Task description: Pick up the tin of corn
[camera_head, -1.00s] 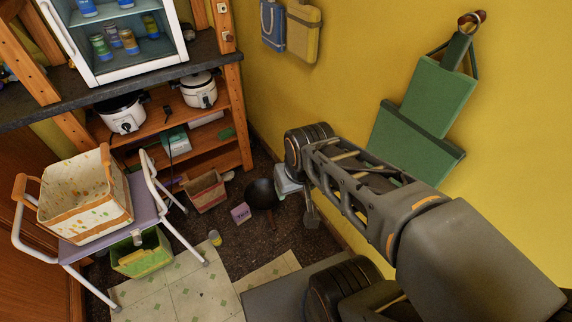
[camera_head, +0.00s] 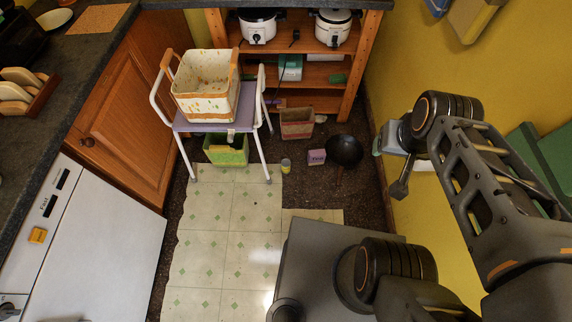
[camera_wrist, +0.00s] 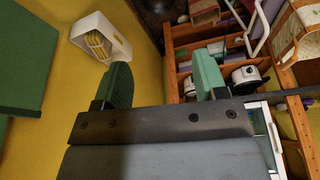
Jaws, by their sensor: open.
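A small tin (camera_head: 286,165) with a yellowish label and a grey top stands on the dark floor at the edge of the pale tiles, in the head view. Its label is too small to read, so I cannot tell if it is corn. My gripper (camera_head: 387,140) is raised near the yellow wall, to the right of the tin and well apart from it. In the wrist view my gripper (camera_wrist: 163,78) has its two green fingers spread with nothing between them. The tin cannot be made out in the wrist view.
A purple chair (camera_head: 200,124) holds a patterned basket (camera_head: 207,105), with a green bin (camera_head: 226,152) beneath. A pink box (camera_head: 316,157), dark pan (camera_head: 344,150) and brown bin (camera_head: 296,124) are near the tin. Tiles (camera_head: 225,240) in front are clear. A white appliance (camera_head: 90,240) stands left.

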